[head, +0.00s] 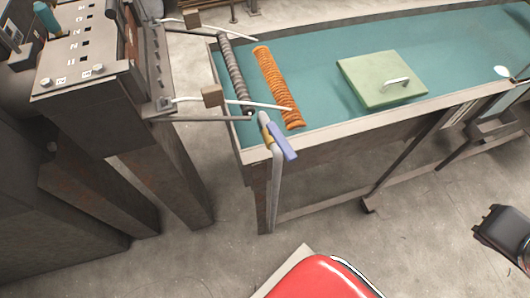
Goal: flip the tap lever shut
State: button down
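The tap stands at the near left corner of a teal-lined trough (330,146), on an upright grey pipe (274,195). Its brass-coloured body (266,135) shows just left of its blue lever (283,143). I cannot tell from this view whether the valve is open. A dark blocky part at the right edge, which looks like my gripper (488,232), is far from the lever, with floor between.
A grey coil roll (233,72) and an orange coil roll (276,84) lie in the trough, beside a green lid with a handle (372,72). A heavy metal machine (85,60) stands left. A red rounded object (318,278) is at the bottom. Floor between is clear.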

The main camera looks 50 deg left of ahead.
aim_at(274, 131)
jog(key=k, duration=0.2)
jog(key=u, duration=0.6)
jog(key=i, duration=0.35)
jog(key=u, duration=1.8)
